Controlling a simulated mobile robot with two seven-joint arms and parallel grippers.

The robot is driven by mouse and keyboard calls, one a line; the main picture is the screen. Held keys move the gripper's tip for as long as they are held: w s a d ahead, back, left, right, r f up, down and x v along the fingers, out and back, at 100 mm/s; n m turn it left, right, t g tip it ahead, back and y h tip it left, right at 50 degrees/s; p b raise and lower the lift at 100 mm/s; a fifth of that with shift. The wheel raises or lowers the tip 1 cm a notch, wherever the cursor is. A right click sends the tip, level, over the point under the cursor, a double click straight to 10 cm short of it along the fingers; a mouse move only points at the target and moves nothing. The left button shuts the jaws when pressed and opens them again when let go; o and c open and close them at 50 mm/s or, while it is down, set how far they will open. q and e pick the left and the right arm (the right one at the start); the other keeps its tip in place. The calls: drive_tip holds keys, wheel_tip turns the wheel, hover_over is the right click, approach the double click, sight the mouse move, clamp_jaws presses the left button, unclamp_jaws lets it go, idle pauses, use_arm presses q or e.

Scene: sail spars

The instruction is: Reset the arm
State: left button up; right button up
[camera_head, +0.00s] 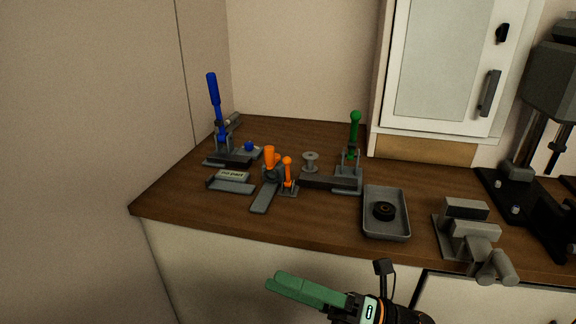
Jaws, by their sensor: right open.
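My right gripper (285,285) shows at the bottom middle of the head view, with green fingers pointing left. It is open and nothing shows between its fingers. It hangs in front of the counter's front edge, apart from everything on the worktop. My left gripper is not in view.
On the brown wooden counter (190,195) stand a blue-handled press (214,110), an orange clamp tool (270,160), a green-handled press (354,130), a grey tray (370,222) holding a black ring (383,211), and a grey vise (468,235). A black machine (550,85) stands at right. A white cabinet (440,60) hangs behind. The front-left worktop is bare.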

drive_tip(key=w+d+f+m+t+h, duration=0.2)
drive_tip(key=d+f+m+t+h, duration=0.45)
drive_tip(key=m, duration=0.65)
drive_tip(key=w+d+f+m+t+h, duration=0.25)
drive_tip(key=f+m+t+h, duration=0.55)
drive_tip(key=m, duration=0.5)
drive_tip(key=s+d+f+m+g+h, duration=0.2)
drive_tip(key=s+d+f+m+g, duration=0.2)
drive_tip(key=s+f, duration=0.3)
drive_tip(key=s+d+f+m+g+h, duration=0.2)
drive_tip(key=s+f+m+g, duration=0.3)
drive_tip(key=f, duration=0.9)
drive_tip(key=s+d+m, duration=0.1)
drive_tip(key=s+m, duration=0.1)
drive_tip(key=s, duration=0.1)
drive_tip(key=shift+s+d+f+g+h, duration=0.2)
drive_tip(key=shift+s+d+g+h, duration=0.05)
drive_tip(key=shift+d+g+h, duration=0.1)
